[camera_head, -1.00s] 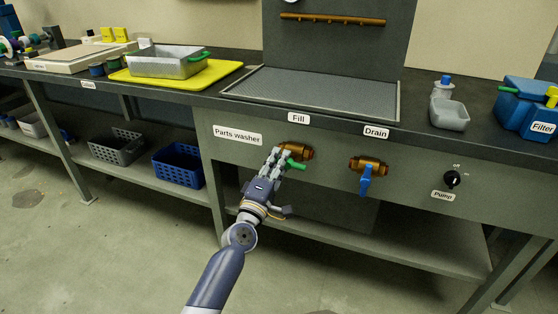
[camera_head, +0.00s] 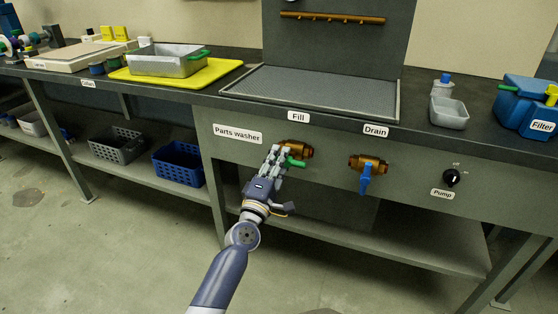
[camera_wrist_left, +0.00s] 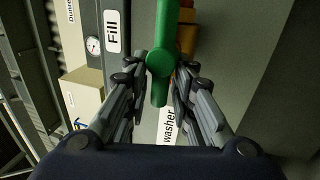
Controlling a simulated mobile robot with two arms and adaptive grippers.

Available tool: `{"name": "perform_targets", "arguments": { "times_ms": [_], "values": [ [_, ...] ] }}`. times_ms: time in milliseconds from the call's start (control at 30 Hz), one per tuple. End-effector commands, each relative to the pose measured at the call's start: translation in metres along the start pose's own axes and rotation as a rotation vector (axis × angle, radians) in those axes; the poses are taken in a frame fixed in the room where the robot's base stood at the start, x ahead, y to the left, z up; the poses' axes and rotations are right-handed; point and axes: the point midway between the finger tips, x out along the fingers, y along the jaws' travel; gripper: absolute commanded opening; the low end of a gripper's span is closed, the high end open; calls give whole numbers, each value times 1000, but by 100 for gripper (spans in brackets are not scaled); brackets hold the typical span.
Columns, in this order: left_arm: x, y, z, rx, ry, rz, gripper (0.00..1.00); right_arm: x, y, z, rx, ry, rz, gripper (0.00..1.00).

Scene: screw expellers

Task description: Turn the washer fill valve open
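The fill valve (camera_head: 301,146) is a brass body on the washer's front panel, under the "Fill" label (camera_head: 298,116). Its green handle (camera_head: 297,163) sticks out to the right, partly hidden by my gripper. My left gripper (camera_head: 283,160) is at the valve. In the left wrist view the green handle (camera_wrist_left: 160,62) lies between the fingers of my left gripper (camera_wrist_left: 160,72), which are drawn in close on both sides. The gripper looks shut on the handle, though exact contact is hard to see. My right gripper is not in view.
The drain valve (camera_head: 368,167) with its blue handle is to the right, then the black pump knob (camera_head: 452,177). The counter edge overhangs above the panel. A lower shelf (camera_head: 400,245) runs below. The floor at left is clear.

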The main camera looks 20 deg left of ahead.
Motion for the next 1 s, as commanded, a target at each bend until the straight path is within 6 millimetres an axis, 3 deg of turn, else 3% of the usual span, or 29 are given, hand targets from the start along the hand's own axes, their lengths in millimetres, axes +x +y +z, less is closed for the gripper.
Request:
{"name": "perform_targets", "arguments": {
  "times_ms": [267, 700, 1000],
  "values": [
    [-9, -2, -1, 4, 1, -4, 23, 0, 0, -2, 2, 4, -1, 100],
    [-87, -2, 0, 4, -1, -3, 23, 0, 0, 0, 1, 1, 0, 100],
    [-118, 0, 0, 2, -1, -1, 23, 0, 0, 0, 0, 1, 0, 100]
  ]
}}
